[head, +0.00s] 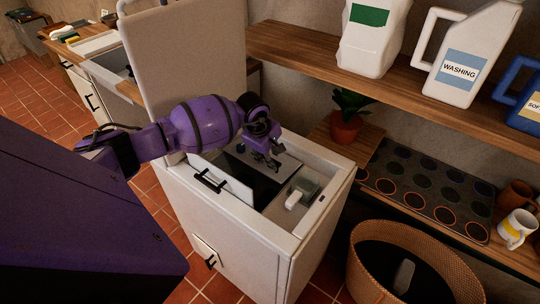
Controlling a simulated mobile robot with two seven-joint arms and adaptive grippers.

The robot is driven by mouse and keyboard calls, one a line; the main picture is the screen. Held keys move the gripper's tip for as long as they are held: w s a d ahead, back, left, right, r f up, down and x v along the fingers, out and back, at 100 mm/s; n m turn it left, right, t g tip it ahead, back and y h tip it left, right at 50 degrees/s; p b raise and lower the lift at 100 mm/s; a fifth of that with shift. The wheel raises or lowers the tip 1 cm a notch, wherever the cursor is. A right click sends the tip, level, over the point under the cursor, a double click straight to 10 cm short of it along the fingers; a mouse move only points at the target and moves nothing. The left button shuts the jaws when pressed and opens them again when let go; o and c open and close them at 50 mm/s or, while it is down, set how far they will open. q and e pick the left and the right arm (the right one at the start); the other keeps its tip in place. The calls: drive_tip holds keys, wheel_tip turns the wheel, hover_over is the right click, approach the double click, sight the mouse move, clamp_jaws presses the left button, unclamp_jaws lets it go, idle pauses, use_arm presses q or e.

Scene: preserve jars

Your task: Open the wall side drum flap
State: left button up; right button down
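A white top-loading washing machine (235,225) stands in the middle with its large lid (185,60) raised. Inside its top opening, a white flap with a black handle (222,182) stands tilted on the near left side. A dark gap lies beyond it. A grey panel, apparently the wall-side drum flap (287,166), borders the gap on the far side, partly hidden by my gripper. My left gripper (272,161) reaches in from the left, fingers pointing down over this grey panel. Contact and finger opening are too small to tell. My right gripper is not in view.
A small tray with a white piece (300,194) sits at the opening's right end. A potted plant (346,122) stands behind the machine. A wooden shelf (300,48) with bottles (466,60) overhangs the right. A wicker basket (362,268) stands at the lower right.

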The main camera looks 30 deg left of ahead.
use_arm(q)
drive_tip(key=shift+c, duration=0.6)
clamp_jaws()
drive_tip(key=shift+r, duration=0.1)
